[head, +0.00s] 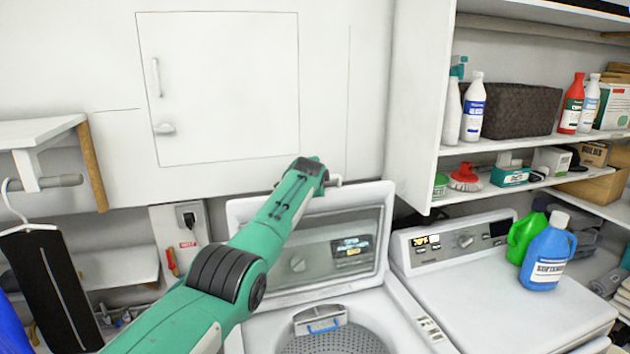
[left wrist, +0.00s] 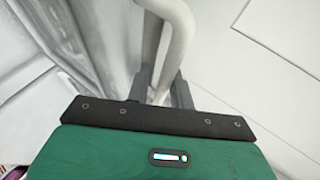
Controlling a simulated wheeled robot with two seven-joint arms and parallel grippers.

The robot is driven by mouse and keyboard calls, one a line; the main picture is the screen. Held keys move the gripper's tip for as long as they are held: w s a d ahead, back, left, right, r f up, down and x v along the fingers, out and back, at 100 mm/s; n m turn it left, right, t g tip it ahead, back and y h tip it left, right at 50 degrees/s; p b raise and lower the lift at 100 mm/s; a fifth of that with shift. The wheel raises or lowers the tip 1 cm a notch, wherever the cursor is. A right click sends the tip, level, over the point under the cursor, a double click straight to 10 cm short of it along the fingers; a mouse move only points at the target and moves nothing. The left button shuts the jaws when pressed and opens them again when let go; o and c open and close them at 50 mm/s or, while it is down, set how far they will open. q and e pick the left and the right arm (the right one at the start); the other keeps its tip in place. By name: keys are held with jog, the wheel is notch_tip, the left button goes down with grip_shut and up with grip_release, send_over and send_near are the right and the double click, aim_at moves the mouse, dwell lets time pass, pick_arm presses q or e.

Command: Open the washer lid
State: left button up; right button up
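The washer lid (head: 262,214) stands raised, nearly upright, at the back of the left machine. It has a white frame and a see-through window. The washer (head: 408,318) shows its open tub with a perforated drum below. My left gripper (left wrist: 161,92) is at the lid's upper edge, its fingers closed around a pale curved handle (left wrist: 178,38). In the head view my green arm hides the gripper's fingertips and part of the lid; a bit of the handle (head: 335,182) shows beside the wrist. My right gripper is not in view.
A second white machine (head: 500,310) stands at right with a blue bottle (head: 549,254) and a green bottle (head: 524,238) on it. Shelves with bottles and a basket (head: 512,108) are above. A wall cabinet (head: 225,85) is behind the lid. A hanger (head: 25,226) hangs at left.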

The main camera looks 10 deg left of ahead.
pick_arm(q)
jog(key=shift+s, duration=0.1)
jog(key=shift+s+r+b, duration=0.15)
jog(key=shift+s+b, duration=0.1)
jog(key=shift+b, duration=0.15)
jog(key=b+v, duration=0.7)
jog(key=v, duration=0.6)
